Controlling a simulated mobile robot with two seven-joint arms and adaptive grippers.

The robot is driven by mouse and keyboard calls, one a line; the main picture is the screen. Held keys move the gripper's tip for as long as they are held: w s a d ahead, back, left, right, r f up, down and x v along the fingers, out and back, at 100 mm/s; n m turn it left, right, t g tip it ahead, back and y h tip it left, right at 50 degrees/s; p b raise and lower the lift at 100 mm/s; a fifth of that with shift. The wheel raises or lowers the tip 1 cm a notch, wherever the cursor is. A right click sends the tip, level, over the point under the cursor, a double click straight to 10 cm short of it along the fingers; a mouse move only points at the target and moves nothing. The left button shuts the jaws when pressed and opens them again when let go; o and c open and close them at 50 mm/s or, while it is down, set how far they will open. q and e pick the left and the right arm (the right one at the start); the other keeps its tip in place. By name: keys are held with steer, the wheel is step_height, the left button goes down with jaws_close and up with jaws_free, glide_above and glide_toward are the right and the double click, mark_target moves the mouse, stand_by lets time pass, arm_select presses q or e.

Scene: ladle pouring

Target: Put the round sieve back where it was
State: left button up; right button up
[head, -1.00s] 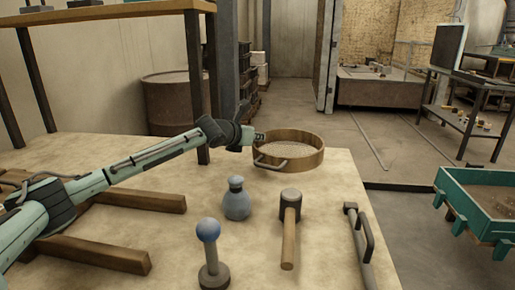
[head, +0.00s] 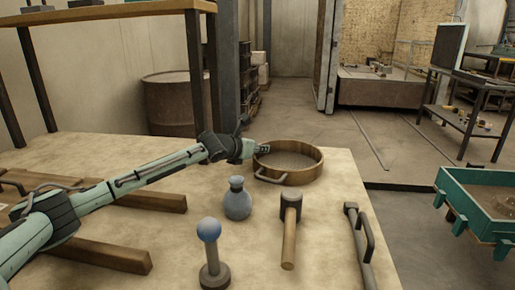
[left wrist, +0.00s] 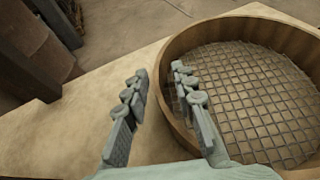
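The round sieve (head: 316,169) has a brown wooden hoop and a wire handle. It sits at the far right part of the light tabletop, looking level and resting on it. In the left wrist view its hoop (left wrist: 180,128) and wire mesh (left wrist: 255,95) fill the right side. My left gripper (head: 266,149) is at the sieve's left rim. In the left wrist view my left gripper (left wrist: 158,78) is open, with one finger outside the hoop and the other over the mesh side. Contact with the rim cannot be told. My right gripper is not in view.
On the table (head: 335,225) stand a blue-grey flask (head: 237,203), a blue-knobbed tool (head: 212,255), a mallet (head: 290,225) and a handled bar (head: 358,235). Wooden beams (head: 105,255) lie at the left. A teal tray (head: 480,200) is off to the right.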

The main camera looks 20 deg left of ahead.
arm_select(q)
steer(key=shift+r, duration=0.1)
steer(key=v, duration=1.2)
